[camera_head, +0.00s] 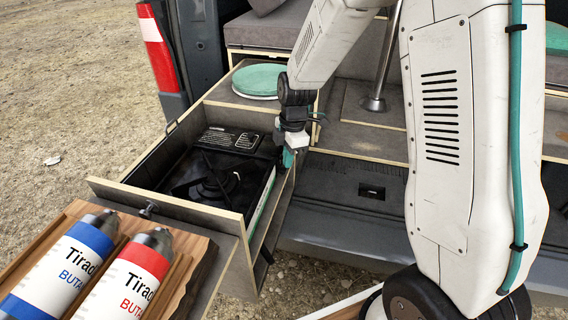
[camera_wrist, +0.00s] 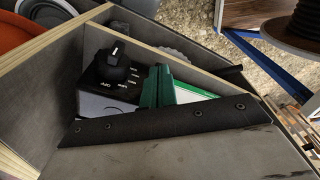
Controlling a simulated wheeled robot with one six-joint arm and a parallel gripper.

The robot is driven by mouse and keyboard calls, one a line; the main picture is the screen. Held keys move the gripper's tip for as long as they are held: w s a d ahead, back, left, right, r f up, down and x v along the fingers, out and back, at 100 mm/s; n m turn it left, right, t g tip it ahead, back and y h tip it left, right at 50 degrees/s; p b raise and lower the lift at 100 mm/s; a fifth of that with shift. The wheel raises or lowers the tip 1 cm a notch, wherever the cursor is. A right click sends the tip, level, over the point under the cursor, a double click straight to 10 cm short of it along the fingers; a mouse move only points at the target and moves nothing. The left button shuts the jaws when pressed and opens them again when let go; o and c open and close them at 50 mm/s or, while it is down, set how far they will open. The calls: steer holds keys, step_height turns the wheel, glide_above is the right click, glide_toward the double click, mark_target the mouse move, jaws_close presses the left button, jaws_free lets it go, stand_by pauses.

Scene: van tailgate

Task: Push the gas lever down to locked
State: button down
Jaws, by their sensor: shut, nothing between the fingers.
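The black camping stove (camera_head: 215,180) sits in the pulled-out drawer, its right side near my gripper. In the wrist view a black round knob (camera_wrist: 113,62) with a pale pointer line stands on the stove's dark control panel. I cannot make out the gas lever for certain in either view; it may be hidden by the fingers. My gripper's green fingers (camera_wrist: 158,86) are together and empty, pointing down beside the control panel, to the right of the knob. In the head view my gripper (camera_head: 288,158) is at the drawer's right edge. I cannot tell whether it touches anything.
The drawer's wooden front panel (camera_head: 170,206) and side walls stand close around the stove. Two butane canisters, blue-banded (camera_head: 65,265) and red-banded (camera_head: 135,278), lie on a wooden board at front left. A teal round lid or plate (camera_head: 257,81) lies behind the drawer.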

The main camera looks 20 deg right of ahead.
steer(key=shift+w+d+r, duration=0.1)
steer(key=shift+d+r, duration=0.15)
steer(key=shift+d, duration=0.35)
steer(key=shift+d+r, duration=0.2)
steer(key=shift+d, duration=0.4)
steer(key=shift+r, duration=0.1)
step_height(320, 180, up, 8)
steer(key=shift+d+f, duration=0.2)
steer(key=shift+d, duration=0.2)
